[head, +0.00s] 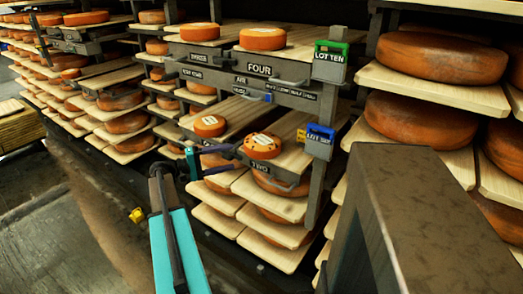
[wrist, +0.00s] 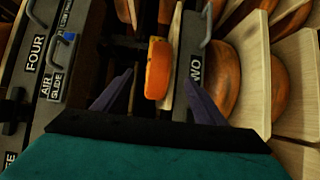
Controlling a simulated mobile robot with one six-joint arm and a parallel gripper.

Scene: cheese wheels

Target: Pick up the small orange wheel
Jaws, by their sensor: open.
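Two small orange wheels sit on middle boards in the head view. One, with a pale label (head: 210,126), is at the left. The other, with a pale label and dark marks (head: 262,145), is nearer, above the board end marked TWO. My gripper (head: 236,157) is open beside the near left edge of these boards. In the wrist view my gripper (wrist: 159,76) has both fingers apart, with one orange wheel (wrist: 158,68) seen edge-on ahead between them. I cannot tell which of the two it is. No contact shows.
A grey cross-piece with the FOUR label (head: 258,69) and two more orange wheels runs above. A post with a green LOT TEN tag (head: 329,64) and a blue tag (head: 319,141) stands right. Large wheels fill the lower and right boards. Open floor lies left.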

